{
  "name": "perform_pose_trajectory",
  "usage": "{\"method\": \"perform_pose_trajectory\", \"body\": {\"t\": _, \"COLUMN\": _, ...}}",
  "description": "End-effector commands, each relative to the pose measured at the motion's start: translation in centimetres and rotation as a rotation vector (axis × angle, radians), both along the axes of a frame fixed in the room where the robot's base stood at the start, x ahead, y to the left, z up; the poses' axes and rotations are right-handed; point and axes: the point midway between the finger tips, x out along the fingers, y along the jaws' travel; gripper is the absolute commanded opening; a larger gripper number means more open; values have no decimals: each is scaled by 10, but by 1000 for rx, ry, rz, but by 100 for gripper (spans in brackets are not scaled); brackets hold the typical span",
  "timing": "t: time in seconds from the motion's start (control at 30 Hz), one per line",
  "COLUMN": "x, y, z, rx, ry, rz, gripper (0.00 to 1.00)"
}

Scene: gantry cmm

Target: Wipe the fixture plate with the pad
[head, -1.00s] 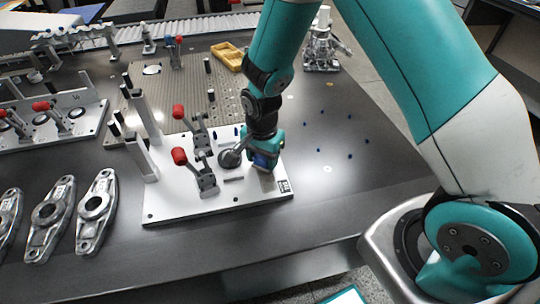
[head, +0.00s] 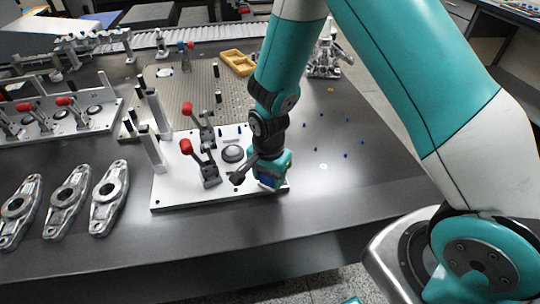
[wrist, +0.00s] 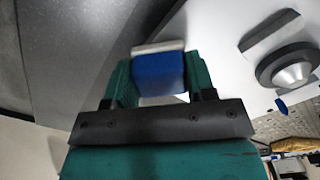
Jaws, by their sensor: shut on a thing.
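The white fixture plate (head: 176,196) lies on the dark table, with two red-handled clamps (head: 200,160) and a round grey locator (head: 232,153) on it. My gripper (head: 268,176) is low over the plate's front right corner, pointing down. It is shut on the blue pad (wrist: 158,73), which sits between the teal fingers in the wrist view. A pale layer shows along the pad's far edge. The pad appears at or very near the plate surface; I cannot tell whether it touches. The gripper hides that plate corner.
Upright grey posts (head: 153,150) stand on the plate's left side. Several metal link parts (head: 108,198) lie at the front left. Another clamp fixture (head: 90,125) is at the far left. A yellow tray (head: 237,62) and small blue pins (head: 316,150) are behind and right.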

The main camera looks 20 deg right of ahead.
Motion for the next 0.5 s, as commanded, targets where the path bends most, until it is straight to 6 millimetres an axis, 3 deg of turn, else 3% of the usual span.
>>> {"method": "perform_pose_trajectory", "body": {"t": 0.03, "x": 2, "y": 0, "z": 21, "rx": 3, "ry": -9, "rz": -2, "gripper": 28}}
{"method": "perform_pose_trajectory", "body": {"t": 0.5, "x": 1, "y": -4, "z": 61, "rx": 1, "ry": -4, "rz": -8, "gripper": 28}}
